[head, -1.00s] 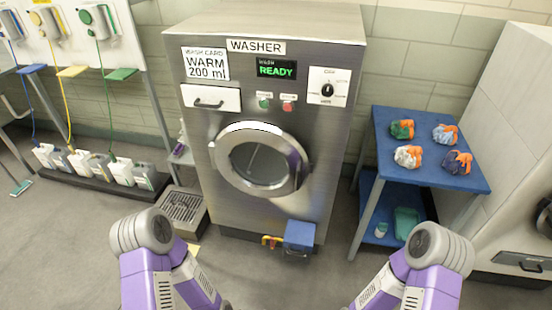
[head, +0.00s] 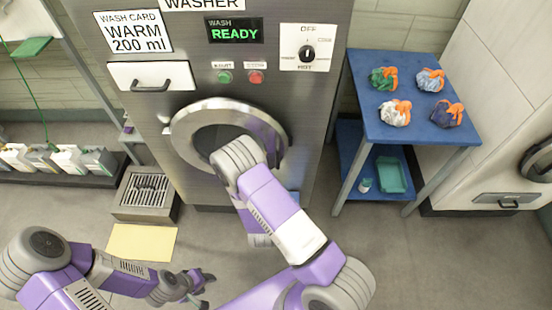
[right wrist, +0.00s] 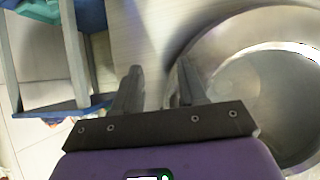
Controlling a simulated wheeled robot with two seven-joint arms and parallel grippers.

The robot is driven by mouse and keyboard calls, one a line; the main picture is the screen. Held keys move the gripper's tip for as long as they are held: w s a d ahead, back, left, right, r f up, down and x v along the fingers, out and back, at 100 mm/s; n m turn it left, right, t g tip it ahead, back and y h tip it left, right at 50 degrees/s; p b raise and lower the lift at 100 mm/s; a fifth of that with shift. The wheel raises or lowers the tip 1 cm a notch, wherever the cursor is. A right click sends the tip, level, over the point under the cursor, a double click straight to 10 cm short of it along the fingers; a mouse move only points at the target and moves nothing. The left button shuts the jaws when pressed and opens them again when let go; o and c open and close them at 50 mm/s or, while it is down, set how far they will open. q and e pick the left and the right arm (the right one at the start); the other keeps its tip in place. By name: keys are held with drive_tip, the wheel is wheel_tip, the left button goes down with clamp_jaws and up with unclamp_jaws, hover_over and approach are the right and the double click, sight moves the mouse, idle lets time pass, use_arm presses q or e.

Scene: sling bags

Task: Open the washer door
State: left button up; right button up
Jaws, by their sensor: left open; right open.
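The washer (head: 305,110) stands ahead with its round, metal-rimmed door (head: 190,115), which looks shut. A small latch-like piece (head: 165,126) sits at the rim's left edge. My right arm crosses in front of the door's lower right, and its gripper is hidden in the head view. In the right wrist view, my right gripper (right wrist: 160,85) is open with nothing between its fingers, and the door ring (right wrist: 205,62) is to its right. My left gripper (head: 197,291) is low at the front, over the floor, open and apart from the washer.
A blue stand (head: 375,100) with several wrapped bundles is right of the washer. A grey grated step (head: 120,210) and a yellow floor mat (head: 140,242) lie lower left. White containers (head: 65,160) stand on the left. A white machine (head: 500,130) is at far right.

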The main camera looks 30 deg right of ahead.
sight(277, 162)
drive_tip(key=w+d+r+t+h, duration=0.25)
drive_tip(key=r+t+h, duration=0.25)
drive_tip(key=r, duration=0.5)
drive_tip(key=shift+m, duration=0.3)
drive_tip(key=x, duration=0.4)
drive_tip(key=w+a+x, duration=0.1)
drive_tip(key=x, duration=0.1)
drive_tip(key=shift+f+b, duration=0.1)
drive_tip(key=shift+b, duration=0.25)
drive_tip(key=shift+w+d, duration=0.5)
clamp_jaws()
